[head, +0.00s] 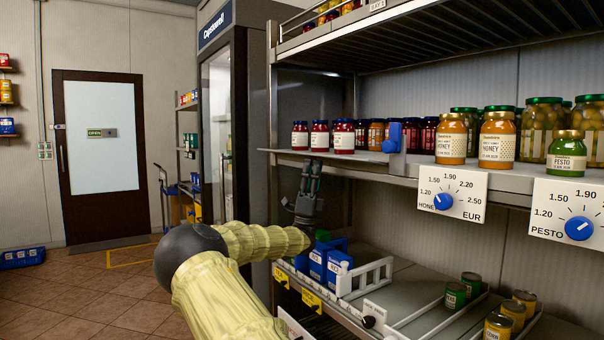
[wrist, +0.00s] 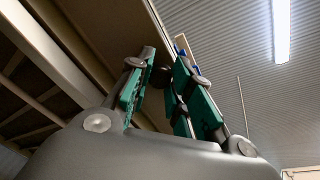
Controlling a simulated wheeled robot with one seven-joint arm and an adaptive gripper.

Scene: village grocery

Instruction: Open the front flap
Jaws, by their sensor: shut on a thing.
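A flat, pale grey panel (head: 283,153) that looks like the front flap lies along the left front of the middle shelf, seen nearly edge-on. My gripper (head: 312,170) points up at its front edge from below. In the wrist view my gripper (wrist: 163,78) has its green-padded fingers closed around a small dark knob-like part (wrist: 161,77) beside a brown underside (wrist: 100,35). The fingers hide much of this part. I cannot tell exactly how far the panel is tilted.
Red-lidded jars (head: 343,136) stand behind the panel. A blue block (head: 391,140) is at its right. Price dials (head: 452,192) hang from the shelf edge. Blue packs (head: 338,263) and cans (head: 456,295) stand on the lower shelf below my gripper.

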